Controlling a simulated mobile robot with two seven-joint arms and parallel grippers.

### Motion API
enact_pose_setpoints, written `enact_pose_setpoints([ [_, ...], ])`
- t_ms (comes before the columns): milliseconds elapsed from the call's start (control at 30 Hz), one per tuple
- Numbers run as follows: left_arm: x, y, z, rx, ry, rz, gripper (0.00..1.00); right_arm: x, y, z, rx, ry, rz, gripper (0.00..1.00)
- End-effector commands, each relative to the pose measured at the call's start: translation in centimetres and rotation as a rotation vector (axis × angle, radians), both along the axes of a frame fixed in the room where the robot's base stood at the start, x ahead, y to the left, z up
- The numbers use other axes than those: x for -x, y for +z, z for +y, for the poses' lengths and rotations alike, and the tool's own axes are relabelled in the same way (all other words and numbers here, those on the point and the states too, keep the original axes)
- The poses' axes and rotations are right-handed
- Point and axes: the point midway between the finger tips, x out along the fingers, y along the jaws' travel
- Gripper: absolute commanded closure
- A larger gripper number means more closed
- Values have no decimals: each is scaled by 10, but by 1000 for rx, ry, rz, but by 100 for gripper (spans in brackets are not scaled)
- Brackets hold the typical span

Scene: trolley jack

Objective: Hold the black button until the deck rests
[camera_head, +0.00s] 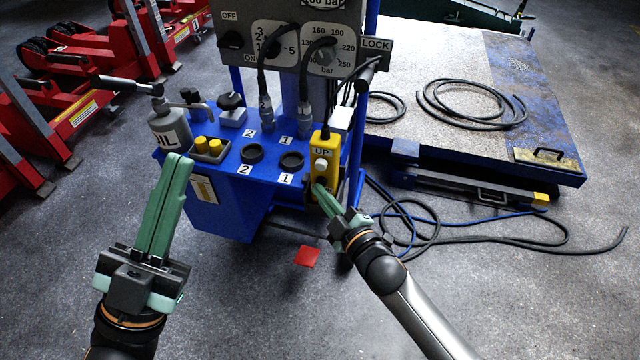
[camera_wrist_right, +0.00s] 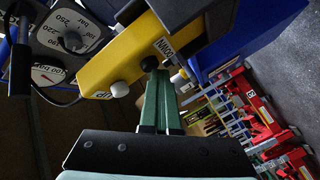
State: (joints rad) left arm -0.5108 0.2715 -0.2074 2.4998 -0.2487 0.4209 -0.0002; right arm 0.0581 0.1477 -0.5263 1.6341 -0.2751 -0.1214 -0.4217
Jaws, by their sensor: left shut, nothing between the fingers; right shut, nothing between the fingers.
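A yellow pendant (camera_head: 321,158) hangs at the right side of the blue trolley, with a pale button under its "UP" label. In the right wrist view the pendant (camera_wrist_right: 135,55) shows the pale button (camera_wrist_right: 120,88) and the black button (camera_wrist_right: 149,64) beside the "DOWN" label. My right gripper (camera_head: 318,188) is shut and empty. Its fingertips (camera_wrist_right: 158,74) are at the black button, seemingly touching it; how far it is pressed is hidden. My left gripper (camera_head: 177,160) is shut and empty, in front of the trolley's left side. The deck (camera_head: 450,70) lies behind right, above a dark gap and blue frame.
The blue trolley (camera_head: 225,215) carries an oil can (camera_head: 170,130), knobs and a gauge panel (camera_head: 290,40). Cables (camera_head: 470,240) lie on the floor at right. A red patch (camera_head: 307,257) lies before the trolley. Red jacks (camera_head: 60,100) stand at left.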

Motion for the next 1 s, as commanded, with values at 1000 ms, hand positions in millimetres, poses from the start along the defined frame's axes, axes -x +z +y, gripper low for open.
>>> enact_pose_setpoints([
  [1000,0,14,0,1,0,1,100,37,1,12,-3,0,1,100],
])
